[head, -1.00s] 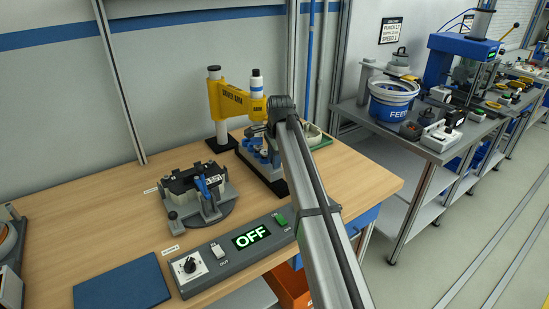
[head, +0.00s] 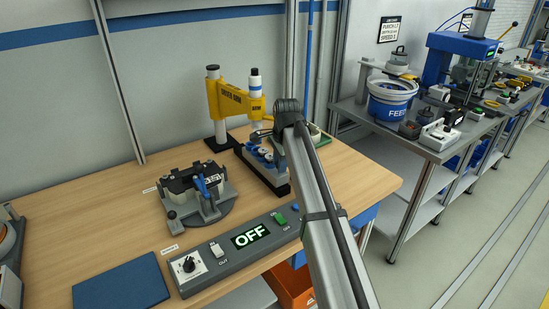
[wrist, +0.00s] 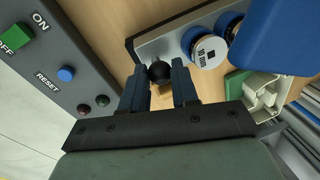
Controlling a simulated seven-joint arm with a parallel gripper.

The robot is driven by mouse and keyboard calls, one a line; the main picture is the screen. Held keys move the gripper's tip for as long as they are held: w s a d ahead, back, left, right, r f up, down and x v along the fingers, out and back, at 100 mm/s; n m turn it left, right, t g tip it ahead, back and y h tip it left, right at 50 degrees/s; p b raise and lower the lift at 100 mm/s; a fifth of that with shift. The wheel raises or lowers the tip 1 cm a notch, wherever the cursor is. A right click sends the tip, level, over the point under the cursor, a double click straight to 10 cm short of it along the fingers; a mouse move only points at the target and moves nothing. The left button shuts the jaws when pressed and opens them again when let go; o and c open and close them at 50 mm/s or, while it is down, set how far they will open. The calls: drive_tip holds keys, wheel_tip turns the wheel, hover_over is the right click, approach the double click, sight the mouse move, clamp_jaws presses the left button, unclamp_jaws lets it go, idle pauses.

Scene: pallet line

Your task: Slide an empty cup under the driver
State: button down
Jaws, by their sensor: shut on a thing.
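My gripper (wrist: 159,88) has its two blue fingers closed around a round black knob (wrist: 159,71) at the near end of a pale grey slide (wrist: 150,46). On the slide stand blue round cups (wrist: 193,41); one shows a white face marked "10 mm" (wrist: 208,51). A large blue body (wrist: 275,35) hides the upper right of the wrist view. In the head view the slide (head: 268,178) with its blue cups lies beside the yellow driver arm (head: 238,100) on its post. My own arm hides the gripper and knob there.
A control panel (head: 230,262) reading OFF lies along the bench's front. A grey fixture (head: 197,203) with a blue clamp stands left of the slide. A green-edged tray (wrist: 268,92) with white compartments is right of the gripper. Bare wood lies at the left.

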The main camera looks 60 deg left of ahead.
drive_tip(key=shift+d, duration=0.45)
drive_tip(key=shift+a, duration=0.1)
drive_tip(key=c, duration=1.1)
unclamp_jaws()
drive_tip(key=shift+c, duration=0.2)
wheel_tip(320, 180, up, 14)
drive_tip(key=d, duration=0.2)
drive_tip(key=shift+s+d+f, duration=0.2)
drive_tip(key=shift+s+d, duration=0.05)
drive_tip(key=shift+d, duration=0.05)
